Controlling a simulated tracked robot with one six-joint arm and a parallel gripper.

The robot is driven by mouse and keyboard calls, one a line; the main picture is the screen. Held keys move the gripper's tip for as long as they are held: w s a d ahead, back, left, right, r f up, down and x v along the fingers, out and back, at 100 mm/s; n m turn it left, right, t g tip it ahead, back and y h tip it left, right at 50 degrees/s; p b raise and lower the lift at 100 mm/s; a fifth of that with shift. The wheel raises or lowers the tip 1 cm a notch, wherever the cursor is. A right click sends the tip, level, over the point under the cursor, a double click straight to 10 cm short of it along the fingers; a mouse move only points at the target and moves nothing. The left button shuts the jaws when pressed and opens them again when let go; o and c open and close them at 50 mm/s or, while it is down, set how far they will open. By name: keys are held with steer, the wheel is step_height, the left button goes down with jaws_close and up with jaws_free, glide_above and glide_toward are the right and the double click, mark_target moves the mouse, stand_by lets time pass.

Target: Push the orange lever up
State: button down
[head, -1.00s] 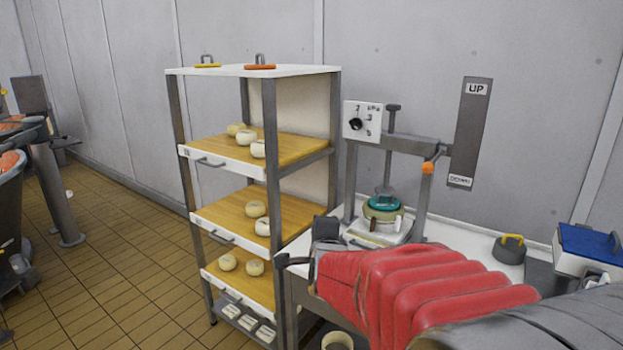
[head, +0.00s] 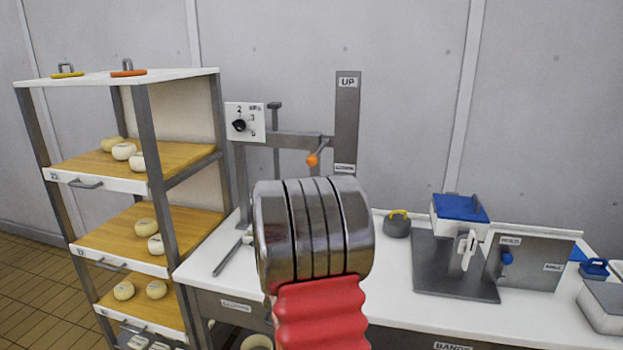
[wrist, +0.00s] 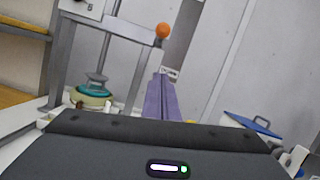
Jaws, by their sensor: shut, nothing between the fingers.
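The orange lever knob (head: 312,160) sits at the end of a short lever on the press frame (head: 292,140). It hangs low, slanting down from its pivot, beside an upright grey plate (head: 347,115) marked UP at its top. In the wrist view the orange knob (wrist: 162,31) shows just above my fingertips in the picture, apart from them. My gripper (wrist: 161,78) is shut and empty, its purple fingers pointing toward the plate's lower label. In the head view my wrist hides the fingers and the press base. The wrist view shows a teal-topped mould (wrist: 92,88) on the press.
A shelf rack (head: 150,180) with pale cheeses stands left of the white bench (head: 390,300). A dial panel (head: 245,122) is on the press. A grey weight with a yellow handle (head: 397,225) and a blue-lidded box (head: 460,217) stand to the right. Wall behind is bare.

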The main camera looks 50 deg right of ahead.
steer(key=shift+w+d, duration=0.1)
steer(key=w+d+r, duration=0.4)
steer(key=d+r, duration=0.2)
steer(key=d, duration=0.2)
steer(key=shift+w+r, duration=0.3)
steer(key=shift+w, duration=0.1)
stand_by(0.4)
steer(key=shift+w+a+r, duration=0.15)
steer(key=shift+r, duration=0.05)
